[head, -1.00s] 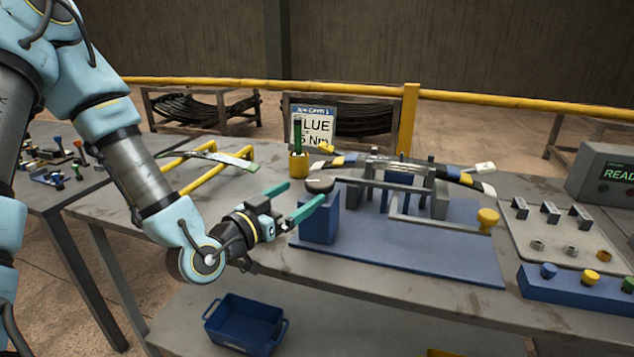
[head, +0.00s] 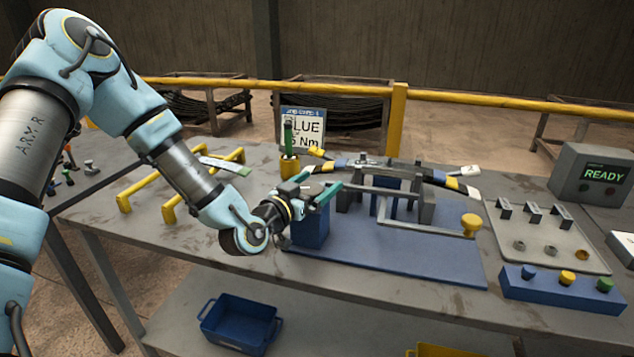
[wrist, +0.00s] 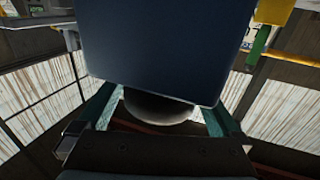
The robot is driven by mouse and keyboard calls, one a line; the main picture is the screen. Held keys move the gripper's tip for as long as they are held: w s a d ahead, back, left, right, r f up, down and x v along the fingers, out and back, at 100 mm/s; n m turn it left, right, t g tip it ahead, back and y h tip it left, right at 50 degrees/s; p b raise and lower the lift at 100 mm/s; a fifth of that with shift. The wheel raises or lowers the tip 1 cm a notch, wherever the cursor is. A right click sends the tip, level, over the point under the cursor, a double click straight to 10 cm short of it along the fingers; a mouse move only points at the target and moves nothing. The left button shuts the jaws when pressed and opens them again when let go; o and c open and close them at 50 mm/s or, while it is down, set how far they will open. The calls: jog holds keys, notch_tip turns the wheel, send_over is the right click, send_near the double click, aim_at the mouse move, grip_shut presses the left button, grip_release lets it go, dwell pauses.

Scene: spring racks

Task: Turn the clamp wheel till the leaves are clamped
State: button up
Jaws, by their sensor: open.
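The dark round wheel (wrist: 155,108) sits at the blue post (wrist: 165,45) and shows between my fingers in the wrist view. In the head view the post (head: 310,230) stands at the left end of the blue fixture plate, and my gripper mostly hides the wheel. My gripper (head: 322,180) is open at the top of the post, its green fingers on either side of the wheel; I cannot tell whether they touch it. The curved leaves (head: 437,176), banded yellow, blue and white, lie across the grey fixture frame (head: 427,207). Whether they are pressed tight is not visible.
A yellow knob (head: 471,222) stands at the fixture's right. A button box (head: 565,290) and a READY display (head: 604,175) are on the right. Yellow rails (head: 168,213) stand left, behind my arm.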

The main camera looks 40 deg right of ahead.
jog(key=c, duration=1.2)
jog(key=shift+f+m+g+b, duration=0.1)
jog(key=shift+m+g+b, duration=0.2)
jog(key=shift+g+b, duration=0.2)
jog(key=shift+s+f+m+g+h+b, duration=0.1)
jog(key=shift+m+g+h+b, duration=0.2)
jog(key=shift+m+g+b, duration=0.5)
jog(key=g, duration=0.1)
jog(key=m+g+b, duration=0.1)
jog(key=m+g, duration=0.1)
jog(key=g, duration=0.1)
jog(key=shift+s, duration=0.25)
jog(key=m+g, duration=0.1)
jog(key=g, duration=0.1)
jog(key=s+m+g+y, duration=0.1)
jog(key=m+g, duration=0.1)
jog(key=g, duration=0.1)
jog(key=shift+a+y+b, duration=0.1)
jog(key=shift+y+b, duration=0.2)
jog(key=shift+b, duration=0.05)
jog(key=shift+s+a+r+m+g+y, duration=0.15)
jog(key=shift+m+g+y, duration=0.5)
jog(key=shift+m+g, duration=0.35)
jog(key=shift+s+a+r+m+g+y, duration=0.15)
jog(key=shift+m+g+y, duration=0.6)
jog(key=shift+g, duration=0.45)
jog(key=shift+d, duration=0.1)
